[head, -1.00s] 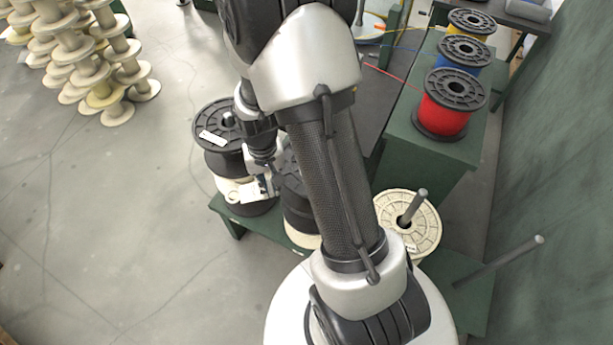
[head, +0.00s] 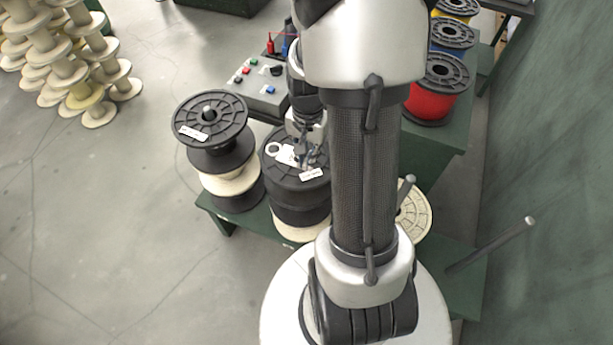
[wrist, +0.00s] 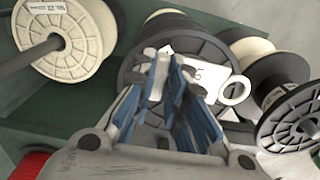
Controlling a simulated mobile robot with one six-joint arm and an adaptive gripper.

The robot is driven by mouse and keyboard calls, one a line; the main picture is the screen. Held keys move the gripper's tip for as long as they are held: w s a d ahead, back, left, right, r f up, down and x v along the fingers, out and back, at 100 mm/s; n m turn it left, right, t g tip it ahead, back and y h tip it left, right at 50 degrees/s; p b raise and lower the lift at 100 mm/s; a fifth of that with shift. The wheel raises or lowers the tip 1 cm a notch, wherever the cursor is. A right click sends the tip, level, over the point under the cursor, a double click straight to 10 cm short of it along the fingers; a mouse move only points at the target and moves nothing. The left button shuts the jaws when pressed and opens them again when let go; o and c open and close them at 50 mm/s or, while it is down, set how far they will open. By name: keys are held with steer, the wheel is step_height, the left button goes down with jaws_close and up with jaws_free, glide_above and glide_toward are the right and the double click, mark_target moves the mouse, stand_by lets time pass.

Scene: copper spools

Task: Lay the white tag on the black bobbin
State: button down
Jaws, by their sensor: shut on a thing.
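My gripper (head: 308,156) is over the top of the middle stack and shut on the white tag (head: 284,154), a flat piece with a round holed end. In the wrist view the tag (wrist: 234,90) sticks out to the right of my blue-lined fingers (wrist: 172,68). Below it is a black bobbin (head: 284,177), which also shows in the wrist view (wrist: 135,67), partly hidden by my gripper. The tag overlaps the bobbin's top flange in the head view; I cannot tell whether it touches it. A separate white label (head: 313,174) lies on that flange near its front right.
Another black bobbin (head: 226,103) with a label tops the left stack. A cream spool (head: 415,215) with an upright rod stands to the right, partly behind my arm. A grey button box (head: 252,93) is behind. A red spool (head: 432,100) stands on a green bench.

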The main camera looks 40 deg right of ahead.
mark_target(307, 181)
step_height(307, 181, down, 8)
steer(key=shift+f+b, duration=0.1)
steer(key=shift+b, duration=1)
steer(key=shift+f, duration=0.15)
steer(key=c, duration=1.6)
jaws_free()
steer(key=shift+r, duration=0.2)
step_height(307, 181, up, 12)
steer(key=p, duration=0.4)
steer(key=s+a+r+n+t, duration=0.2)
steer(key=s+a+r+n, duration=0.2)
steer(key=a+r, duration=0.5)
steer(key=s+a+r+n+t, duration=0.2)
steer(key=s+a+r+n, duration=0.3)
steer(key=a+r+n, duration=0.4)
steer(key=shift+s+a+r+n+t, duration=0.15)
steer(key=shift+a+r+n+t, duration=0.25)
steer(key=shift+a, duration=0.75)
